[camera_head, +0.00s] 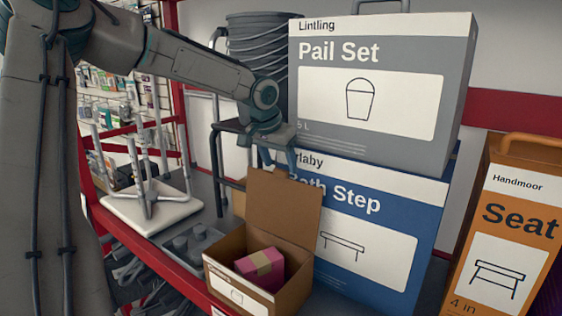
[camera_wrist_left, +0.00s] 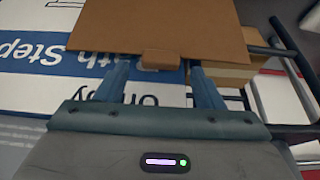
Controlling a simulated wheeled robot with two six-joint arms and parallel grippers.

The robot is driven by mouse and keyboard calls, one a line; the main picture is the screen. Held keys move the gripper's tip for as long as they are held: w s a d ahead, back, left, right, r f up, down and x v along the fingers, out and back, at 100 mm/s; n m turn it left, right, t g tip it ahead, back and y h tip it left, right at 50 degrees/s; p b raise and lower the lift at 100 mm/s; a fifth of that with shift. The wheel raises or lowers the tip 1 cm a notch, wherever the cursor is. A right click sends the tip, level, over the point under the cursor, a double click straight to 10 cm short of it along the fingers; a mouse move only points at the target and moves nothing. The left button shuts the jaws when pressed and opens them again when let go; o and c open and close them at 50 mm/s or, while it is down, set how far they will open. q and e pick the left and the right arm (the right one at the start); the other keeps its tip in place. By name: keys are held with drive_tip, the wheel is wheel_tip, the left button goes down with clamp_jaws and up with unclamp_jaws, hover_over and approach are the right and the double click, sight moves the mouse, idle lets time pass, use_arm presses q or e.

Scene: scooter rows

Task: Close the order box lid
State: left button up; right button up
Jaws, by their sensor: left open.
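The order box (camera_head: 235,279) is a small brown carton on the shelf with a pink parcel (camera_head: 262,268) inside it. Its lid (camera_head: 283,205) stands up, open, at the back of the box. In the left wrist view the lid (camera_wrist_left: 160,28) fills the top middle, and its tab (camera_wrist_left: 161,59) points toward my gripper. My left gripper (camera_head: 280,163) is just above the lid's top edge. Its fingers (camera_wrist_left: 155,85) are open, one on each side of the tab. I cannot tell if they touch it. My right gripper is not in view.
Behind the lid stand a blue Bath Step box (camera_head: 362,245) and a grey Pail Set box (camera_head: 400,115) on top of it. An orange Seat box (camera_head: 500,235) is at the right. A white stool (camera_head: 150,208) and a grey tray (camera_head: 190,243) are at the left on the shelf.

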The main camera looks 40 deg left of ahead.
use_arm(q)
drive_tip(key=shift+w+f, duration=0.25)
drive_tip(key=shift+f, duration=0.6)
drive_tip(key=shift+a, duration=0.1)
